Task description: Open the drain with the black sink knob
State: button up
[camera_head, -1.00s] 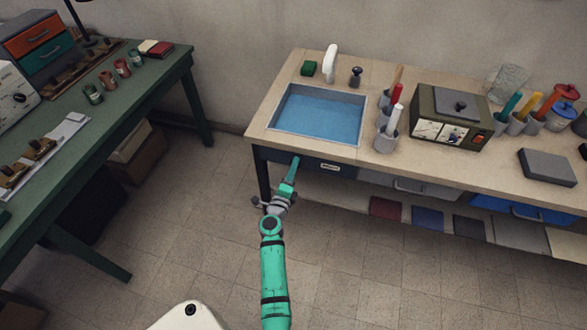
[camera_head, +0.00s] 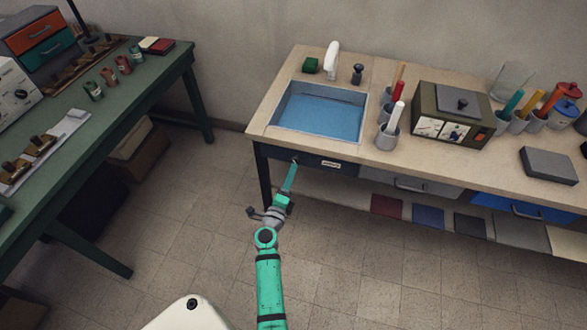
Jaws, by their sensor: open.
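The sink (camera_head: 274,116) is a rectangular basin set in the counter, and blue water (camera_head: 318,118) stands in it. A dark knob (camera_head: 357,74) stands on the counter behind the sink, right of the white faucet (camera_head: 332,60). A small dark round knob (camera_head: 295,161) shows on the dark front panel below the sink. My gripper (camera_head: 291,170) is at this panel knob, its fingers pointing up at it. It is open. I cannot tell whether the fingers touch the knob. The drain itself is not visible.
Grey cups (camera_head: 388,137) with coloured handles and an olive box-shaped device (camera_head: 450,114) stand to the right. A green workbench (camera_head: 110,107) is at the left. The floor around my arm is clear.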

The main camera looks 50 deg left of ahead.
jog(key=shift+v, duration=2.8)
jog(key=s+d+r+n+t+h, duration=0.1)
jog(key=s+d+n+h, duration=0.2)
jog(key=d, duration=1.1)
jog(key=s+d+n+t+h, duration=0.1)
jog(key=s+d+n, duration=0.35)
jog(key=d, duration=0.95)
jog(key=s+d+r+n+g+h, duration=0.1)
jog(key=s+d+r+n+h, duration=0.1)
jog(key=s+d, duration=0.6)
jog(key=s+d+r+n+g+h, duration=0.1)
jog(key=s+d+r+n+h, duration=0.2)
jog(key=s+d+r+n, duration=0.2)
jog(key=s+d+r, duration=0.2)
jog(key=s, duration=0.2)
jog(key=shift+s+d+r, duration=0.25)
jog(key=shift+s+d, duration=0.1)
jog(key=shift+s, duration=0.05)
